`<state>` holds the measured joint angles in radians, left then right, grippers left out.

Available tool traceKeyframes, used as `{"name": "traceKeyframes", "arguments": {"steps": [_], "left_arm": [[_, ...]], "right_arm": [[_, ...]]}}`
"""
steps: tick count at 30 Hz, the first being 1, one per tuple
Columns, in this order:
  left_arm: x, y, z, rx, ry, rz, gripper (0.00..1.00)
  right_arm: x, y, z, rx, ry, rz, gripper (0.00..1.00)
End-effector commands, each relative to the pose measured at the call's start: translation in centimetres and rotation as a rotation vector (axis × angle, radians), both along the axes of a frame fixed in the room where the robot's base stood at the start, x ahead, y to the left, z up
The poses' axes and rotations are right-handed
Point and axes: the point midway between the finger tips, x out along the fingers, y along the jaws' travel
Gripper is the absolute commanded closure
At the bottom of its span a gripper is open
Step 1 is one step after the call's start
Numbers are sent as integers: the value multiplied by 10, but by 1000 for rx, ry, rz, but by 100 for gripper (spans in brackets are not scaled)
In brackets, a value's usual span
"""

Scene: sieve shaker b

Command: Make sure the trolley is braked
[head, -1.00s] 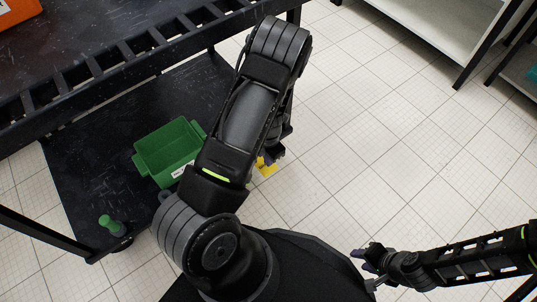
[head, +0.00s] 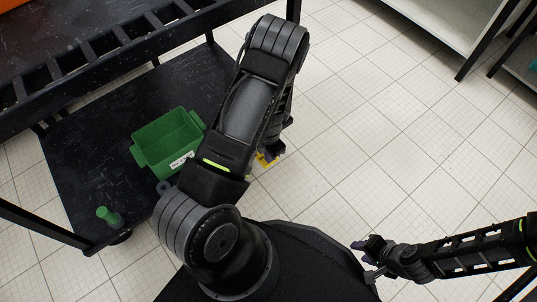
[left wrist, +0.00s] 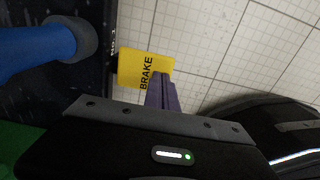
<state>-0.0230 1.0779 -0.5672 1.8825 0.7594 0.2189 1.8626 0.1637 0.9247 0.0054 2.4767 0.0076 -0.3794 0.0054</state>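The black trolley (head: 95,160) stands at the left, with an upper rack and a lower shelf. A yellow pedal marked BRAKE (left wrist: 135,68) sticks out from the trolley's edge in the left wrist view. In the head view only a bit of yellow (head: 264,161) shows beside my left gripper (head: 270,154). In the left wrist view the purple fingers (left wrist: 161,88) are together, with nothing seen between them, and overlap the pedal's near right part. I cannot tell whether they touch it, or whether the pedal is up or down. My right gripper (head: 366,254) is over the floor at the lower right, its opening unclear.
On the lower shelf are a green bin (head: 168,142) and a green-topped object (head: 108,216). A blue cylinder with a grey end (left wrist: 45,45) lies left of the pedal in the left wrist view. A white bench (head: 455,35) stands upper right; the tiled floor between is clear.

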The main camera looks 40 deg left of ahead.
Motion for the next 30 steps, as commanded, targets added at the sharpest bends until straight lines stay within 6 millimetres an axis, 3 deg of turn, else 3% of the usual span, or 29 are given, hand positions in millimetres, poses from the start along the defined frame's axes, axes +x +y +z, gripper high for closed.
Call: {"name": "traceKeyframes", "arguments": {"steps": [10,21,30], "left_arm": [[-2,-6,-6,-2,3,-1,100],[-6,-18,-26,339,-99,-7,100],[-7,-22,-43,465,-139,3,100]], "right_arm": [[0,0,3,0,1,0,64],[-1,0,2,0,2,1,64],[1,0,-10,-1,-3,-2,64]]}}
